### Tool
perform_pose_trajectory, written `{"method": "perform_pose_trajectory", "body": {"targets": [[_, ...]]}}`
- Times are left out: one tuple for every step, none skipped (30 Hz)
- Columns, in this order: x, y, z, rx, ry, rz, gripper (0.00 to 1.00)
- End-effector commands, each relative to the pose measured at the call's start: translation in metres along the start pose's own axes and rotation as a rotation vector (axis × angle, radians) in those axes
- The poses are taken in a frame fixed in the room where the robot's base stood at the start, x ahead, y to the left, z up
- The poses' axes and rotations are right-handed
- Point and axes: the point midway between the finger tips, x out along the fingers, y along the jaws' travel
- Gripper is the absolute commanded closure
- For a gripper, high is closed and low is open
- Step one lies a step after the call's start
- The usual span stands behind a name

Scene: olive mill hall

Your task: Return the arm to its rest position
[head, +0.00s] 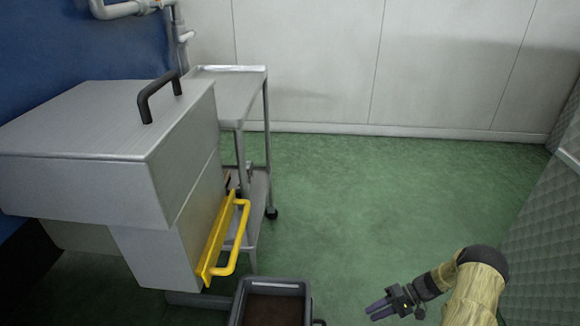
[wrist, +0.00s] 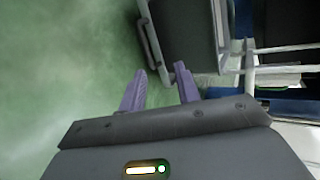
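My gripper (head: 377,309) is at the lower right in the head view, above the green floor, with my tan-sleeved arm behind it. In the wrist view its two purple fingers (wrist: 160,90) stand apart with nothing between them. The gripper is open and empty. It is to the right of a dark bin and appears not to touch anything.
A grey metal machine (head: 85,120) with a black handle and a yellow bar handle (head: 243,235) stands at left. A dark bin (head: 238,306) is below it. A metal cart (head: 235,85) stands behind. The green floor (head: 360,200) is clear in the middle. A grey panel (head: 545,230) is at right.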

Motion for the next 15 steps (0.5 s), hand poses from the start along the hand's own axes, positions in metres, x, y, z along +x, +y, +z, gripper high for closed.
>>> {"method": "perform_pose_trajectory", "body": {"targets": [[-0.009, -0.022, 0.001, 0.005, -0.021, 0.051, 0.67], [-0.013, -0.032, 0.001, 0.012, -0.032, 0.080, 0.67], [-0.017, -0.044, 0.002, 0.020, -0.044, 0.120, 0.67], [-0.020, -0.054, 0.003, 0.024, -0.052, 0.150, 0.67], [-0.023, -0.063, 0.004, 0.031, -0.059, 0.180, 0.67], [-0.027, -0.076, 0.005, 0.036, -0.069, 0.220, 0.67], [-0.030, -0.085, 0.007, 0.040, -0.074, 0.249, 0.67], [-0.032, -0.095, 0.008, 0.044, -0.078, 0.280, 0.67], [-0.036, -0.108, 0.010, 0.048, -0.082, 0.319, 0.67], [-0.039, -0.118, 0.012, 0.050, -0.084, 0.347, 0.67], [-0.042, -0.127, 0.014, 0.053, -0.084, 0.377, 0.67], [-0.045, -0.140, 0.017, 0.055, -0.084, 0.415, 0.67], [-0.048, -0.149, 0.020, 0.057, -0.083, 0.443, 0.67], [-0.051, -0.159, 0.022, 0.058, -0.082, 0.472, 0.67], [-0.054, -0.172, 0.026, 0.060, -0.077, 0.508, 0.67]]}}
